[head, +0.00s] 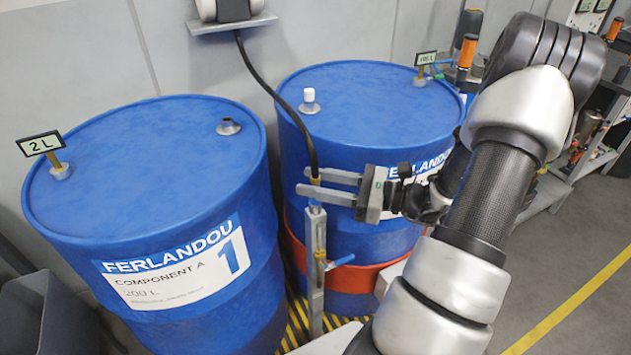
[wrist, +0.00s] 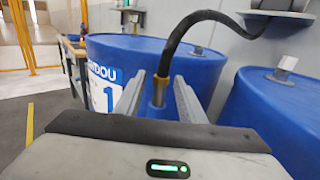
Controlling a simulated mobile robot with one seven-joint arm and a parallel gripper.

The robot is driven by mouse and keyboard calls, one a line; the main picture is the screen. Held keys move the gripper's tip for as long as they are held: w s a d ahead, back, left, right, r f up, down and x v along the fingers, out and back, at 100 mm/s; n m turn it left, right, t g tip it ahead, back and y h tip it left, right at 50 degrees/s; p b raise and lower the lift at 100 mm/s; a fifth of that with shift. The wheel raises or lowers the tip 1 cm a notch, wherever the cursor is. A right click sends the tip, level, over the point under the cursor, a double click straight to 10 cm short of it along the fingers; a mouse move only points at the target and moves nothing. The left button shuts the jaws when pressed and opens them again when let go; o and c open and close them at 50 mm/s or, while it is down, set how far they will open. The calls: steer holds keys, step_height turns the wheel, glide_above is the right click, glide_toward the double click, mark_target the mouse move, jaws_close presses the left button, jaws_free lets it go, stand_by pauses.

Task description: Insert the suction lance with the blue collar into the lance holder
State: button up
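The suction lance (head: 315,181) stands upright between the two drums, with a brass-coloured top and a black hose. It also shows in the wrist view (wrist: 159,91). A grey upright post (head: 316,265), which looks like the lance holder, stands directly around or behind the lance; I cannot tell which. A small blue part (head: 340,262) sticks out beside the post; I cannot tell if it is the collar. My gripper (head: 318,183) is open, its two fingers reaching to either side of the lance top. In the wrist view gaps show between lance and fingers (wrist: 157,85). The lance's lower end is hidden.
A blue drum (head: 150,190) marked 1, with a 2 L gauge (head: 40,144) and an open bung (head: 228,127), stands left. Another blue drum (head: 370,105) with a white-capped bung (head: 309,100) stands behind, banded in orange. The hose (head: 275,95) hangs from a wall shelf (head: 232,23).

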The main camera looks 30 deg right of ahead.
steer(key=shift+s+d, duration=0.1)
steer(key=v, duration=1.7)
